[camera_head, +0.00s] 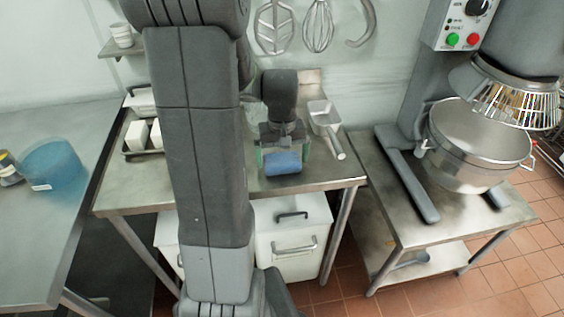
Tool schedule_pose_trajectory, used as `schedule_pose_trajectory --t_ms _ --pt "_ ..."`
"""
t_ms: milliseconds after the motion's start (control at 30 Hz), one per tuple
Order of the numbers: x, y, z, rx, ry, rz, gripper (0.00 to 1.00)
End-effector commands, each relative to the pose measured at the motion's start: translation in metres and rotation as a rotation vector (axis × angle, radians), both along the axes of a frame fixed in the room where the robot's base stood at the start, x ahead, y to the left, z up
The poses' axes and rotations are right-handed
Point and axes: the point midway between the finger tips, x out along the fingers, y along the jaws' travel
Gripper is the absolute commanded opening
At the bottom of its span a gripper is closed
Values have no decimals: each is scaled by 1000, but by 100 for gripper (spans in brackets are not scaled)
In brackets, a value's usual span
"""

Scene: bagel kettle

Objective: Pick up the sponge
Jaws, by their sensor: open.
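A blue sponge (283,163) lies on the steel table (325,179) near its front edge. My gripper (283,158) is over the sponge, pointing down. Its fingers stand at the left and right ends of the sponge, open. Whether the fingertips touch the sponge cannot be told from this view. My arm hides the middle-left part of the table.
A metal scoop (325,125) lies right of my gripper. A tray (130,153) with white blocks (137,135) is at the table's left. A mixer bowl (475,150) stands on the right stand. A blue tub (53,168) sits on the left counter.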

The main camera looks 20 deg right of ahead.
Motion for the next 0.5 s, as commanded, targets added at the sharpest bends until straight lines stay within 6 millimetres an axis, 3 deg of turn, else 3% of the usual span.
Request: schedule_pose_trajectory --t_ms 333,500 --pt "0 0 -10 0 -1 0 100" --pt "0 0 -10 0 -1 0 68"
